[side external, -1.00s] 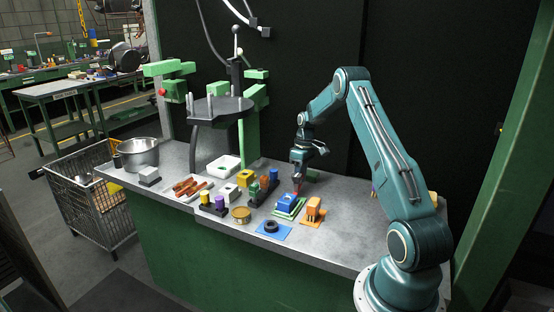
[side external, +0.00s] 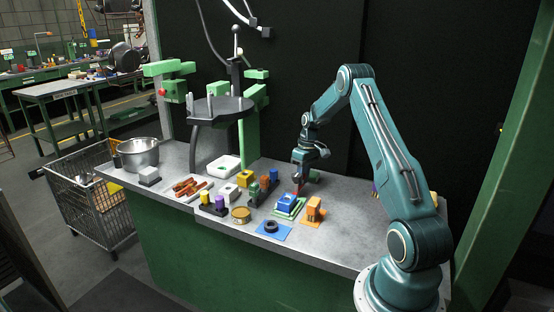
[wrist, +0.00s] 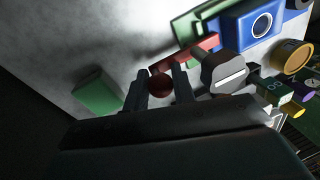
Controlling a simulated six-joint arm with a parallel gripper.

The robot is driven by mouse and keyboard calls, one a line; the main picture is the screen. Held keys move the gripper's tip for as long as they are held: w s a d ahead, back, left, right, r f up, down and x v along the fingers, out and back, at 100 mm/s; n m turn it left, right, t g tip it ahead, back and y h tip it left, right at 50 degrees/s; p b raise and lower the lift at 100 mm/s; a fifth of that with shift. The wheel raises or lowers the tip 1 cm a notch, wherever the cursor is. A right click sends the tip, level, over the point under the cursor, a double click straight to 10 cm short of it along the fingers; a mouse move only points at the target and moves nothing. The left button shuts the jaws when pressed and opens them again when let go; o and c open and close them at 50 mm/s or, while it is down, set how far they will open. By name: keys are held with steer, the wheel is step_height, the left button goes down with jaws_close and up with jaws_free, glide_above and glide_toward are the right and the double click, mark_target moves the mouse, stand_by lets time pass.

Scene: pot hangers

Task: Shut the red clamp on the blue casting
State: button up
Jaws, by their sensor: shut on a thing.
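The blue casting (side external: 286,200) sits on a green fixture base (side external: 288,212). In the wrist view the casting (wrist: 250,27) shows a light-rimmed round hole. The red clamp arm (wrist: 187,50) runs from beside the casting to a dark red ball knob (wrist: 160,85). My gripper (wrist: 160,82) has one finger on each side of the knob and is shut on it. In the side view my gripper (side external: 297,187) is just behind the casting, with a little red showing by its tips. I cannot tell whether the clamp touches the casting.
An orange part (side external: 314,210) stands right of the fixture. A blue plate with a black ring (side external: 271,227) and a brass tin (side external: 241,215) lie in front. A grey slotted part (wrist: 224,72) is close beside my fingers. A green block (wrist: 97,92) lies apart on the bench.

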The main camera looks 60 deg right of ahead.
steer(key=o, duration=0.7)
steer(key=shift+c, duration=0.2)
steer(key=shift+r, duration=0.1)
step_height(320, 180, up, 13)
steer(key=d, duration=0.2)
steer(key=shift+s+d+r, duration=0.2)
steer(key=shift+s+d, duration=0.05)
steer(key=shift+s, duration=0.1)
